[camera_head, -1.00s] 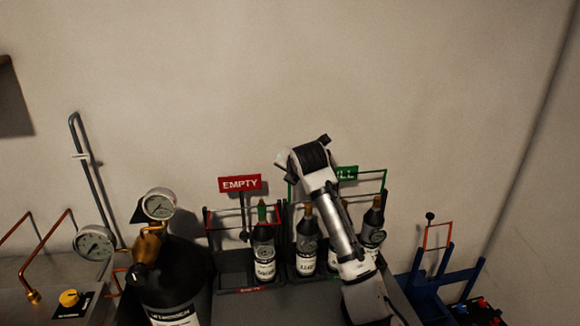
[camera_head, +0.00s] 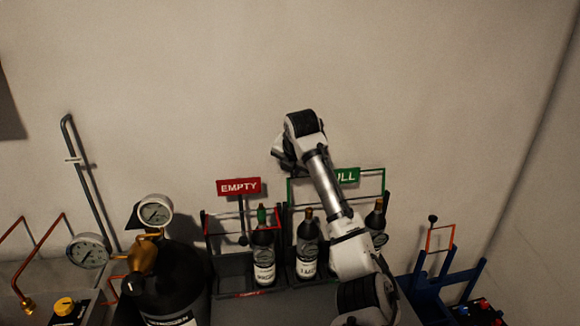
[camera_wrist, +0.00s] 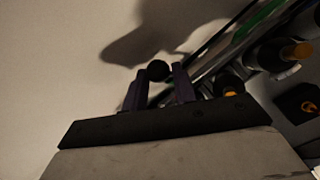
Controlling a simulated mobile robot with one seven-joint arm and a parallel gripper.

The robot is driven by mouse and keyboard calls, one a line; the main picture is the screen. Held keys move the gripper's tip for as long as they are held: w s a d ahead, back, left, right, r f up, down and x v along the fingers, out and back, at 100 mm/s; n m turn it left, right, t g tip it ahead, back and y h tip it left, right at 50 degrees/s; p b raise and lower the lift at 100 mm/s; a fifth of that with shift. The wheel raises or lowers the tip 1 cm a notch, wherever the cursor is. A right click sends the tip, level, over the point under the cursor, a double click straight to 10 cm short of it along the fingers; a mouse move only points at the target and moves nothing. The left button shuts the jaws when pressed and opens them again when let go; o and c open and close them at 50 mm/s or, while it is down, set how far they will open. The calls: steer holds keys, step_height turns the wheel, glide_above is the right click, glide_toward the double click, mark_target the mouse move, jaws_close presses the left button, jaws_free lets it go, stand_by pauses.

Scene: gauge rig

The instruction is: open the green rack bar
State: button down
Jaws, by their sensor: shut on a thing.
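The green rack (camera_head: 385,183) stands right of the red one, its thin green frame partly behind my arm. The green sign (camera_head: 347,176) is partly covered, with "ULL" showing. In the wrist view a round black knob (camera_wrist: 158,70) sits between the fingertips of my gripper (camera_wrist: 160,78), which is shut on the handle below it. The grip itself is dark and hard to see. In the head view my wrist is at the upper left of the green rack, and my fingers are hidden. A green strip (camera_wrist: 262,18) shows at the upper right of the wrist view.
Bottles (camera_head: 307,248) stand in the green rack. A green-topped bottle (camera_head: 264,258) is in the red rack (camera_head: 208,222) under the EMPTY sign (camera_head: 239,187). A black cylinder with gauges (camera_head: 175,285) stands left. A blue stand (camera_head: 440,285) is at right. The wall above is clear.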

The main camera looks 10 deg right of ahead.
steer(key=shift+s+d+f, duration=0.1)
steer(key=shift+d+f, duration=0.3)
steer(key=shift+f, duration=0.05)
steer(key=c, duration=1.2)
jaws_free()
steer(key=shift+c, duration=0.2)
steer(key=shift+r, duration=0.1)
steer(key=b+v, duration=0.4)
steer(key=v, duration=1)
steer(key=shift+r, duration=0.15)
steer(key=shift+a, duration=0.15)
